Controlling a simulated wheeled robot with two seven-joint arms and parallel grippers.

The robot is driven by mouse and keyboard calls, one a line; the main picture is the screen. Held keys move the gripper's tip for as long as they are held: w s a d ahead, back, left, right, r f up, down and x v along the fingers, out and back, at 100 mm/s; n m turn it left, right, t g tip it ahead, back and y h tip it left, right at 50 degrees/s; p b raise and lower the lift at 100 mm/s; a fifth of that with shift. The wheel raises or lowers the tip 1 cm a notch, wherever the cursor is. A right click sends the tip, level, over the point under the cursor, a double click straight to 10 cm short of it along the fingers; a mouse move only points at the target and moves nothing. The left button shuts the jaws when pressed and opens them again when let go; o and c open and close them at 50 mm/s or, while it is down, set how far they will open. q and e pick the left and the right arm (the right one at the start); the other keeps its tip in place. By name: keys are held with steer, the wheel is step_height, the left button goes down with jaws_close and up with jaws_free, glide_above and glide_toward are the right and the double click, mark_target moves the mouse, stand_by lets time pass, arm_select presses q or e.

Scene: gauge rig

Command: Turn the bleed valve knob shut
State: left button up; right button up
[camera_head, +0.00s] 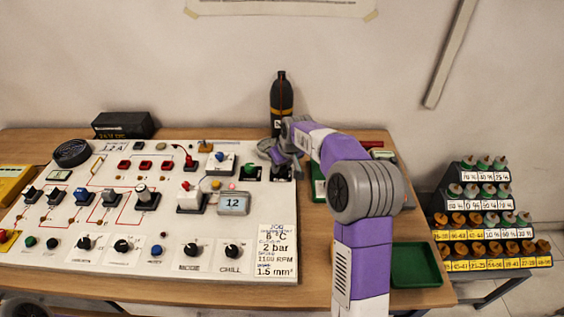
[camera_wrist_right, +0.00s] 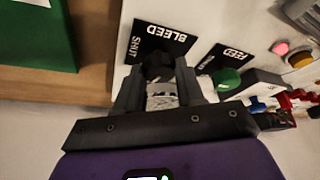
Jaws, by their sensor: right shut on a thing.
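The bleed valve knob (camera_wrist_right: 157,66) is black and sits at the far right corner of the white panel. Its black plate (camera_wrist_right: 164,42) reads BLEED and SHUT in the right wrist view. My right gripper (camera_wrist_right: 160,82) is shut on the knob, with one finger on each side of it. In the head view my right gripper (camera_head: 275,152) is at the panel's back right corner, and the arm and fingers hide much of the knob. The knob's exact angle is hard to tell.
A green FEED knob (camera_wrist_right: 228,79) stands just beside the bleed valve. The white panel (camera_head: 120,228) carries several switches, dials and a grey display (camera_head: 234,203) reading 12. A dark bottle (camera_head: 281,92) stands behind. A green tray (camera_head: 416,266) and a stepped rack (camera_head: 487,218) are at the right.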

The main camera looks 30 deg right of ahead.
steer(key=m+p, duration=0.1)
steer(key=m, duration=0.1)
steer(key=m+h+p, duration=0.1)
steer(key=shift+a+r+m+h, duration=0.1)
steer(key=shift+a+m+h, duration=0.1)
steer(key=shift+m+h, duration=0.15)
steer(key=m+p, duration=0.1)
steer(key=m, duration=0.1)
steer(key=m+g+h+p, duration=0.1)
steer(key=m, duration=0.1)
steer(key=shift+w+m+h, duration=0.1)
steer(key=shift+m+h, duration=0.15)
steer(key=m+p, duration=0.1)
steer(key=m, duration=0.1)
steer(key=m+g+h+p, duration=0.1)
steer(key=m, duration=0.1)
steer(key=shift+w+a+g+p, duration=0.1)
steer(key=shift+g+p, duration=0.2)
steer(key=shift+m+g+p, duration=0.5)
steer(key=shift+m+p, duration=0.25)
steer(key=shift+m, duration=0.65)
steer(key=o, duration=1)
steer(key=shift+o, duration=0.2)
